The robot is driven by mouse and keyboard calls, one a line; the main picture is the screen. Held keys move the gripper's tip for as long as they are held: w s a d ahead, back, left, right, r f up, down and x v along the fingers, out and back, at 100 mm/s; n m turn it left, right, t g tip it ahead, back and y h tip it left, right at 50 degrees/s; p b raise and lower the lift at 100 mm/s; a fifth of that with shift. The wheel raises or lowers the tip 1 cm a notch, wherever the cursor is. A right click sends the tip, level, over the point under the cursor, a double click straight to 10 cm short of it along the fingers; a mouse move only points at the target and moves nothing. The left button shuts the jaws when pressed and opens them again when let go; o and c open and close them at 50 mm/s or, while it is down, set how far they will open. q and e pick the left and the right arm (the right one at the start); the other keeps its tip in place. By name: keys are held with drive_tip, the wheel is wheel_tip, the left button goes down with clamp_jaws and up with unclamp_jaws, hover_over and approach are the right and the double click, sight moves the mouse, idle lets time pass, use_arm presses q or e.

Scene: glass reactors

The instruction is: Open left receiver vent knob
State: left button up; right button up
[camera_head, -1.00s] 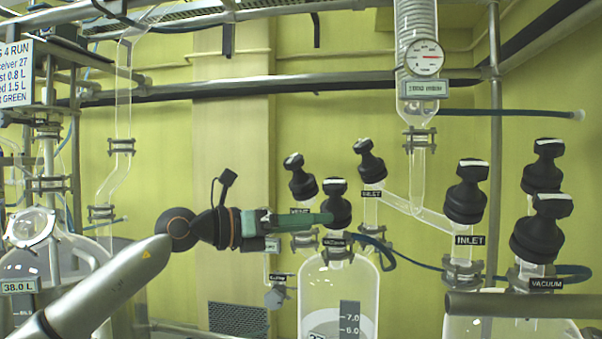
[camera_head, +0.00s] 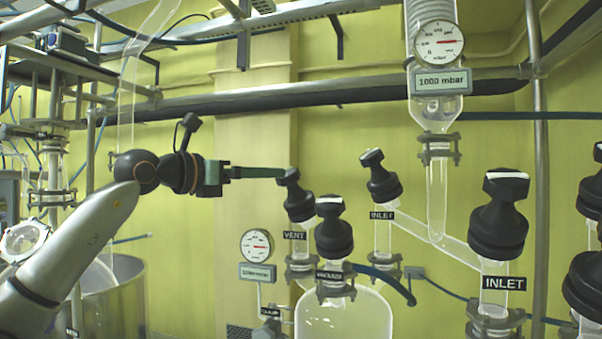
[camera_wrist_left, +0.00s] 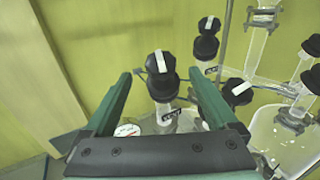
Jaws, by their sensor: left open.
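The vent knob (camera_head: 298,197) is a black knob with a white stripe on top, above a "VENT" label on the left receiver's (camera_head: 345,318) glass neck. My left gripper (camera_head: 284,172) has green fingers and reaches in from the left, its tips level with the knob's top. In the left wrist view the fingers (camera_wrist_left: 160,76) are open, and the vent knob (camera_wrist_left: 161,88) shows between them, farther from the camera. I cannot tell whether a finger touches it. My right gripper is not in view.
The vacuum knob (camera_head: 333,236) stands close in front and to the right of the vent knob. An inlet knob (camera_head: 381,178) is behind to the right. A gauge (camera_head: 257,244) hangs lower left. Another inlet knob (camera_head: 498,215) stands farther right.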

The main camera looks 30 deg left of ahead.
sight(297, 174)
use_arm(q)
drive_tip(key=p+x, duration=0.3)
drive_tip(key=x, duration=0.6)
drive_tip(key=shift+w+d, duration=0.1)
drive_tip(key=shift+w, duration=0.15)
drive_tip(key=shift+w+d, duration=0.1)
drive_tip(key=shift+w, duration=0.35)
